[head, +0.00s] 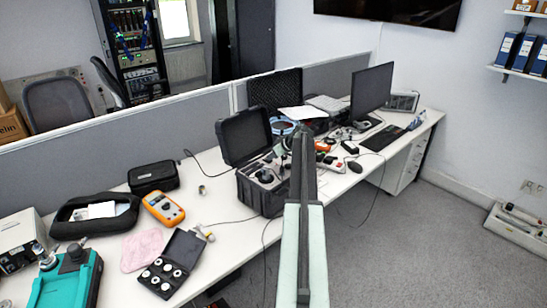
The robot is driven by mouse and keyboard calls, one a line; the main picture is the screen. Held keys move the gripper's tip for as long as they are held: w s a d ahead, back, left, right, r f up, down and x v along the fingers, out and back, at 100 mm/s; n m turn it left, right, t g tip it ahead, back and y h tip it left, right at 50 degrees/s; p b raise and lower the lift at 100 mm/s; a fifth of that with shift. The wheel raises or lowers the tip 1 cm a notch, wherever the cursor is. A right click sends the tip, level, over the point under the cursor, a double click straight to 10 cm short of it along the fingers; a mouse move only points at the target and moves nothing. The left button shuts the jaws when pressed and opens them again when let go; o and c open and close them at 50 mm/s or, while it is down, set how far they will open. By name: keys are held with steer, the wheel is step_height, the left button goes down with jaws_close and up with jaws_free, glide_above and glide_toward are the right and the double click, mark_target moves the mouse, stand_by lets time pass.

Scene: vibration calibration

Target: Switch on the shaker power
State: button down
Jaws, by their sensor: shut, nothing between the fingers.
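An open black hard case (245,140) stands on the white desk, its lid raised at the back left. A portable shaker unit (264,176) with a round dark part on its panel appears to sit in it. Its power switch is too small to make out. My arm rises from the bottom middle, and my gripper (302,138) is its dark, narrow far end. It is shut and empty, to the right of the case in the picture. It hides part of the desk behind it; I cannot tell whether it touches anything.
On the desk's left are an orange meter (163,208), a black box of small round parts (171,264), a pink cloth (142,249) and a teal instrument (66,280). A monitor (372,95) and keyboard (382,138) stand at the right. A grey partition (130,124) runs behind.

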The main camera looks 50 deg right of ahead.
steer(key=shift+s, duration=0.1)
steer(key=r+p, duration=0.5)
steer(key=shift+w+a+r, duration=0.1)
steer(key=shift+w+r, duration=0.1)
steer(key=shift+w, duration=0.2)
steer(key=p+v, duration=0.6)
steer(key=v, duration=0.3)
steer(key=shift+p, duration=0.35)
